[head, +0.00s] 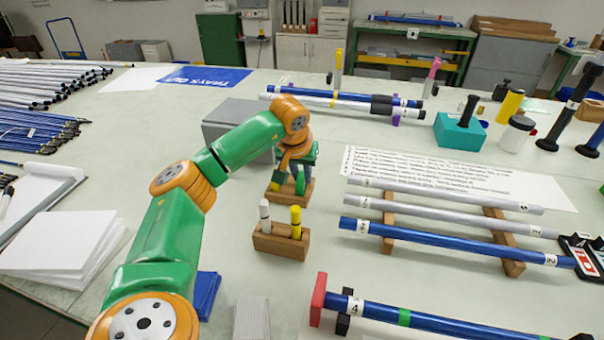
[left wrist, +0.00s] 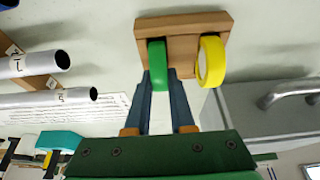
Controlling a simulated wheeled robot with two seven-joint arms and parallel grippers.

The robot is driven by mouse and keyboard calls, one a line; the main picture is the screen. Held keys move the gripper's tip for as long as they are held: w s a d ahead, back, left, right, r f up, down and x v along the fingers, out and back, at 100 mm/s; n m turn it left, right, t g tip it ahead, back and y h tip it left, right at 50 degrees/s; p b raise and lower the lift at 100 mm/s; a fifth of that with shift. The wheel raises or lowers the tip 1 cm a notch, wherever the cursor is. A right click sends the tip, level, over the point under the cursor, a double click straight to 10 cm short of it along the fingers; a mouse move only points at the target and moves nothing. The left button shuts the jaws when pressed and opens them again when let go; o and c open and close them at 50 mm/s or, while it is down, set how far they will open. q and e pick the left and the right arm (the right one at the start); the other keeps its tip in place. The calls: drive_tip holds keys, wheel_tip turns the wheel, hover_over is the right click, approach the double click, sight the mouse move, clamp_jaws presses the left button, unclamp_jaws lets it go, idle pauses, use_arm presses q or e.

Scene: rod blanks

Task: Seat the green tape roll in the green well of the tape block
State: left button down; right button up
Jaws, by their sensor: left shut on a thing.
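The tape block (head: 289,192) is a small wooden block near the middle of the table in the head view. It also shows at the top of the left wrist view (left wrist: 187,37). The yellow tape roll (left wrist: 211,61) stands upright in it. The green tape roll (left wrist: 157,60) is upright beside the yellow one, with its edge at the block. My left gripper (left wrist: 159,78) is shut on the green roll, a finger on each side. I cannot tell how deep the green roll sits; its well is hidden. My right gripper is out of view.
A wooden holder (head: 280,243) with a white and a yellow marker stands just in front of the block. A grey box (head: 238,128) is behind my left arm. Rods on a wooden rack (head: 388,229) lie to the right. A teal block (head: 460,133) stands further back.

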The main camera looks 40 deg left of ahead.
use_arm(q)
drive_tip(key=c, duration=0.8)
unclamp_jaws()
drive_tip(key=shift+o, duration=0.2)
drive_tip(key=shift+r, duration=0.1)
drive_tip(key=p+v, duration=0.1)
drive_tip(key=v, duration=1.1)
drive_tip(key=shift+p, duration=0.3)
